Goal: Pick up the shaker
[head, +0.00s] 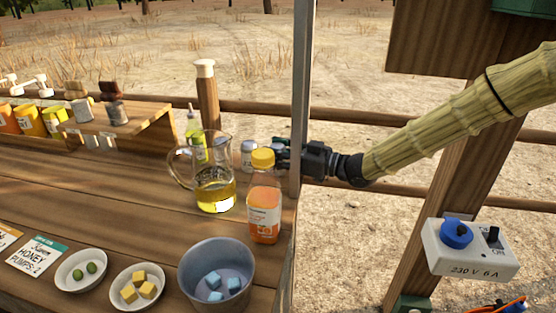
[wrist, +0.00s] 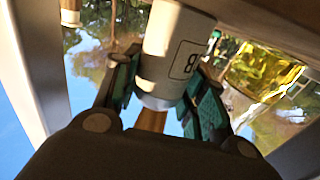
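The shaker is a small pale cylinder with a grey top. In the head view the shaker (head: 248,153) stands upright on the counter, behind the yellow-capped orange bottle and right of the glass jug. My gripper (head: 281,153) comes in level from the right, its fingertips partly hidden by the bottle's cap. In the wrist view, turned nearly upside down, the shaker (wrist: 175,48) with a dark printed mark lies between the two green-padded fingers of my gripper (wrist: 165,95). The fingers are spread on either side of it. Firm contact is not clear.
The orange bottle (head: 264,210) and the glass jug (head: 216,188) with yellow liquid stand close by. A metal post (head: 303,90) rises beside my gripper. A grey bowl (head: 245,285) and small dishes line the front. A wooden rack (head: 140,125) stands at left.

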